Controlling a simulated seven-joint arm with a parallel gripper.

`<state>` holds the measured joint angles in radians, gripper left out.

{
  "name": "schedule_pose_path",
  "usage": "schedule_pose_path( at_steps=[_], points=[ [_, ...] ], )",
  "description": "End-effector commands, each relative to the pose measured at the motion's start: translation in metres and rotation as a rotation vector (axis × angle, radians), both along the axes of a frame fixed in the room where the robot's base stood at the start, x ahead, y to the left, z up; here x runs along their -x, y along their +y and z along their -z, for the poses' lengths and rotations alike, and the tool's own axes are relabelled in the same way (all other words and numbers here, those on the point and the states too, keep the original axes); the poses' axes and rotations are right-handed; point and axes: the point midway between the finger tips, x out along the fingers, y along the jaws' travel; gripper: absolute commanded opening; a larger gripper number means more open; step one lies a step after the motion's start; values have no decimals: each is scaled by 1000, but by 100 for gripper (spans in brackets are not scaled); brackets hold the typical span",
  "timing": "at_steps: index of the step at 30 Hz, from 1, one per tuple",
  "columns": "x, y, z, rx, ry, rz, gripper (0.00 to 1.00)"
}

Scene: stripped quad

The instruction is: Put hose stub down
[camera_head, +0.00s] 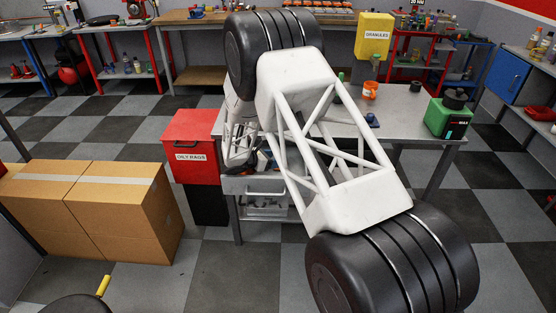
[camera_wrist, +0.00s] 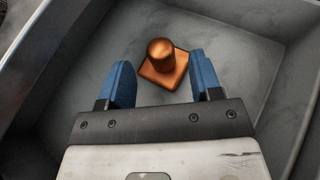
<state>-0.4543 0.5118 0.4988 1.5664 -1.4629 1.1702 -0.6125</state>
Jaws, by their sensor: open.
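In the wrist view, a copper-coloured piece (camera_wrist: 160,52), a short round post on a square base, stands upright on the floor of a grey walled tray or drawer (camera_wrist: 225,22). It is the only loose thing seen there and may be the hose stub; its shape alone does not settle this. My gripper (camera_wrist: 161,68) is open, with its blue fingers on either side of the piece in the picture. A gap shows on both sides, and nothing is gripped. In the head view my white arm covers the gripper, and I cannot make out the piece.
Cardboard boxes (camera_head: 125,200) stand on the checkered floor at left.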

Motion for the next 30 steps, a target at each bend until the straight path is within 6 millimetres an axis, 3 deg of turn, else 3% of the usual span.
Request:
schedule_pose_path(
  at_steps=[12, 19, 30],
  points=[
    [32, 49, -24, 0, 0, -1, 59],
    [40, 59, -29, 0, 0, -1, 59],
    [40, 60, -30, 1, 1, 0, 59]
  ],
)
